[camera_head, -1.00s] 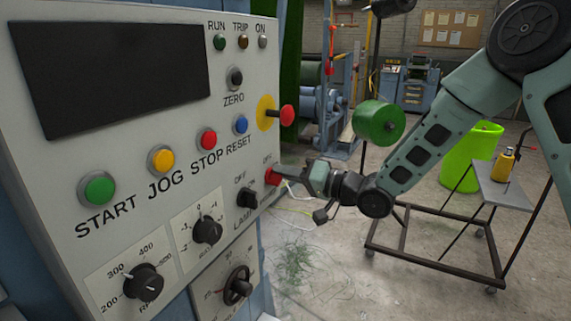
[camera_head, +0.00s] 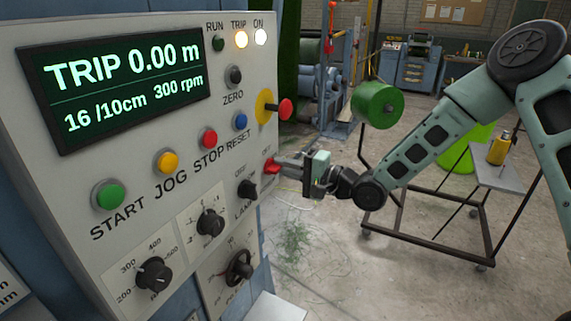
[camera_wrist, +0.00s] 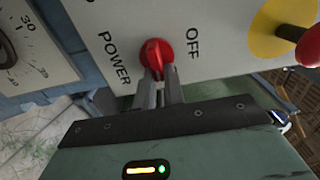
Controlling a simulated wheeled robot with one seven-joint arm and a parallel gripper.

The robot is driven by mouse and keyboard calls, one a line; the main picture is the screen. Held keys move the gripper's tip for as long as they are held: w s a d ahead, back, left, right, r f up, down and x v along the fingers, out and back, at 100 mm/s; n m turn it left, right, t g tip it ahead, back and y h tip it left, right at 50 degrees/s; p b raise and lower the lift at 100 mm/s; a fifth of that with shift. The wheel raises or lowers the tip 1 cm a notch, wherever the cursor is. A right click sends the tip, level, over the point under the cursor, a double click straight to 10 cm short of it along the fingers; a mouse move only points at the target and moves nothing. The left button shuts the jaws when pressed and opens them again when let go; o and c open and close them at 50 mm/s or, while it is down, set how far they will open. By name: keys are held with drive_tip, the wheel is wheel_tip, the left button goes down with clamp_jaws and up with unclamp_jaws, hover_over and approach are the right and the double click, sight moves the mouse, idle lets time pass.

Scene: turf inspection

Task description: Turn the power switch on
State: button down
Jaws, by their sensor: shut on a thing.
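The red power switch (camera_head: 270,166) is a rotary knob on the right edge of the grey control panel (camera_head: 140,180). In the wrist view the knob (camera_wrist: 156,54) sits between the words POWER and OFF. My gripper (camera_head: 279,163) reaches it from the right, and its two fingers (camera_wrist: 159,84) are closed on the knob. The display (camera_head: 125,85) is lit and reads TRIP 0.00 m, 16 /10cm, 300 rpm. The ON lamp (camera_head: 260,37) and the TRIP lamp (camera_head: 239,40) glow; the RUN lamp (camera_head: 218,43) is dark.
A red mushroom button on a yellow plate (camera_head: 265,106) stands out just above my gripper. The black lamp knob (camera_head: 246,190) is just below left. A wheeled cart (camera_head: 430,240) stands to the right behind my arm.

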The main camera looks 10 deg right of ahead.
idle(0.5)
drive_tip(key=c, duration=1.5)
unclamp_jaws()
drive_tip(key=shift+d, duration=0.1)
drive_tip(key=b+v, duration=0.5)
drive_tip(key=v, duration=1.2)
drive_tip(key=shift+s+d+f, duration=0.1)
drive_tip(key=shift+s+d, duration=0.05)
